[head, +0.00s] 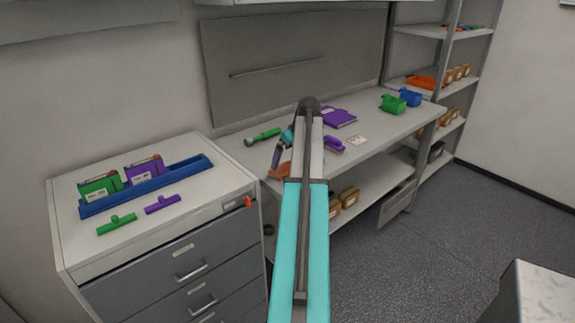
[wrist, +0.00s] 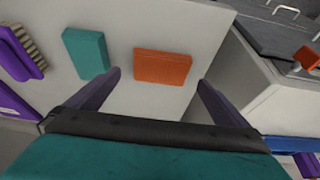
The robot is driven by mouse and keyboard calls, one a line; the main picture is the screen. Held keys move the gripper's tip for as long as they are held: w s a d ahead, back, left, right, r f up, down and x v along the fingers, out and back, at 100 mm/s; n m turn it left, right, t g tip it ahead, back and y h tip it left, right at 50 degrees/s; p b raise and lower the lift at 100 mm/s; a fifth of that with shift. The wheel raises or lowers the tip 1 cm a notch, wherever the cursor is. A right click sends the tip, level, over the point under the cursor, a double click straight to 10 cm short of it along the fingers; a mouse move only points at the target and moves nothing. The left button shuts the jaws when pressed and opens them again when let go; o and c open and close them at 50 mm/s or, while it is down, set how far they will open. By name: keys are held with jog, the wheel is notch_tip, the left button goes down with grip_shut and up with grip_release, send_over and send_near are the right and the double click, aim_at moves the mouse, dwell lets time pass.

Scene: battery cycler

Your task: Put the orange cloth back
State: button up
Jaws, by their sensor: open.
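The orange cloth (wrist: 162,66) is a folded, block-like pad lying flat on the light worktop in the wrist view. In the head view the orange cloth (head: 280,171) lies near the bench's front left edge, partly hidden by my arm. My gripper (wrist: 160,78) is open and empty, its two dark purple fingers reaching toward the cloth, one on each side of it in the picture. Contact cannot be told. In the head view my gripper (head: 275,160) points down just above the cloth. A teal cloth (wrist: 86,52) lies left of the orange one.
A purple brush (wrist: 22,52) lies beyond the teal cloth. A drawer cabinet (head: 235,185) stands left of the bench, bearing a blue tray (head: 150,187). A green tool (head: 265,134), purple binder (head: 340,117) and green bin (head: 393,104) sit on the bench. Shelving stands right.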

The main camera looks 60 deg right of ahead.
jog(key=b+v, duration=0.1)
jog(key=v, duration=0.6)
dwell(0.3)
dwell(0.6)
